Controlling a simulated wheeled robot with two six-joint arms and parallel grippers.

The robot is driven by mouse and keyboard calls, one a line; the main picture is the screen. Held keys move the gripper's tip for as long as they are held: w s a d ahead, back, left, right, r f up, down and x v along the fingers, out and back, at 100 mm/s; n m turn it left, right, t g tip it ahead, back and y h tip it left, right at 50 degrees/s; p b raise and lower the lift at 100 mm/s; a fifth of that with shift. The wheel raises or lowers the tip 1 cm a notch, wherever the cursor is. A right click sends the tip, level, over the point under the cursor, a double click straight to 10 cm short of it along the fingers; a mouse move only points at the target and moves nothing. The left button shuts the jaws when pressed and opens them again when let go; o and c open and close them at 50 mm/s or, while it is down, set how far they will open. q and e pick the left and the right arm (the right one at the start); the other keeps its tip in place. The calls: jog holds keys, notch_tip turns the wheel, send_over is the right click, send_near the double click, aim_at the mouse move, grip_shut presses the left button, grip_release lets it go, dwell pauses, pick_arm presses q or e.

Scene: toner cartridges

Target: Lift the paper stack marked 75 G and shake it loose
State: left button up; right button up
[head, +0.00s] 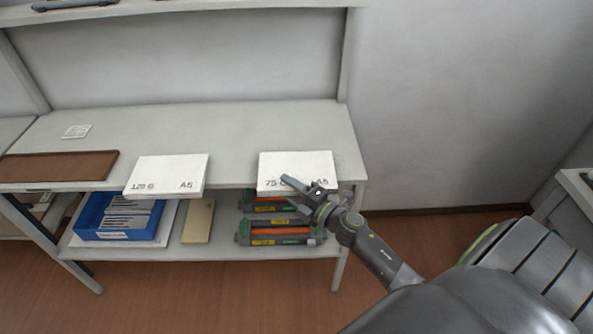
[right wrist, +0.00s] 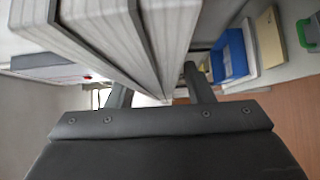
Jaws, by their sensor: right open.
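The white paper stack marked 75 G (head: 298,164) lies on the grey table near its right end, its front edge at the table's front. My right gripper (head: 283,187) is at the stack's front edge, its upper finger covering part of the print. In the right wrist view, the stack's pale layered edge (right wrist: 172,40) shows between the spread fingers (right wrist: 158,88). The gripper is open; I cannot tell whether either finger touches the paper. My left gripper is not in view.
A second paper stack, marked 120 G (head: 167,172), lies to the left at the table's front edge. A brown tray (head: 60,166) is further left. Below, a shelf holds a blue bin (head: 90,215), a tan box (head: 198,222) and toner cartridges (head: 280,231). Table space behind the stacks is clear.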

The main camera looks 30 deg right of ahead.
grip_shut()
jog(key=shift+r, duration=0.1)
dwell(0.3)
notch_tip(320, 180, up, 10)
jog(key=p, duration=0.7)
